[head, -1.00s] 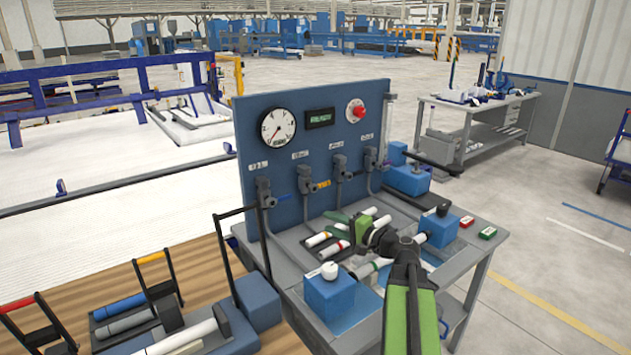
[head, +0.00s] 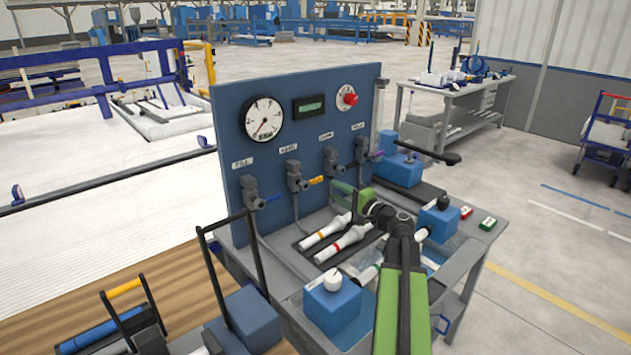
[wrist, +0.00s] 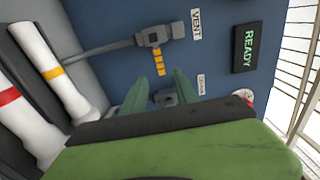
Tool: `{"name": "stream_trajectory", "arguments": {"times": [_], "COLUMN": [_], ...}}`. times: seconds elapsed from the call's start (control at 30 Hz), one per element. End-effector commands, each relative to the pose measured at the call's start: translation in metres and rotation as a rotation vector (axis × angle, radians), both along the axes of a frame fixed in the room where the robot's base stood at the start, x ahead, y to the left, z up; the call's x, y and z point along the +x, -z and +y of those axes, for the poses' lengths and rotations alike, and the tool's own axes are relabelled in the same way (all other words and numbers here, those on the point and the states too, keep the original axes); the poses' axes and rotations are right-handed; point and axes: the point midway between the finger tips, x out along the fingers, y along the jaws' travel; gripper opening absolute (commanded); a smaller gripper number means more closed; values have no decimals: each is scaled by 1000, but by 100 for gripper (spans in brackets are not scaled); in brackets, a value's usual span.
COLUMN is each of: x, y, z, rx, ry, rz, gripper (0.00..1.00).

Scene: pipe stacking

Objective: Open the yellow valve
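The yellow valve has a yellow handle (head: 315,181) sticking out from a grey body (head: 294,176) on the blue panel. In the wrist view its ribbed yellow handle (wrist: 159,63) lies just beyond my fingertips, below the grey body (wrist: 160,35) beside a "VENT" label. My gripper (head: 343,192) is to the right of the yellow handle in the head view. In the wrist view my gripper (wrist: 158,78) is open, with two green fingers apart and the handle near the gap between them. I see no contact with it.
A blue-handled valve (head: 268,199) is to the left on the panel, and a grey valve (head: 332,160) is to the right. Pipes with yellow (head: 322,232) and red (head: 348,240) bands lie on the bench below. A blue block with white knob (head: 332,298) stands in front.

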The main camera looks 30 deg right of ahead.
Motion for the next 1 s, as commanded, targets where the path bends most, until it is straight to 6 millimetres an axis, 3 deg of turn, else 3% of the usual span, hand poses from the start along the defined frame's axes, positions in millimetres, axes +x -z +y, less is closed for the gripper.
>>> {"name": "stream_trajectory", "arguments": {"times": [0.03, 0.2, 0.4, 0.6, 0.83, 1.0], "x": [16, 58, 93, 105, 105, 105], "y": [0, 0, 0, 0, 0, 0], "z": [1, 7, 12, 15, 16, 16], "rx": [0, 0, 0, 0, 0, 0], "ry": [-4, -4, -1, -2, -1, -2], "rz": [0, 0, 0, 0, 0, 0], "gripper": [35, 35, 35, 35, 35, 13]}}
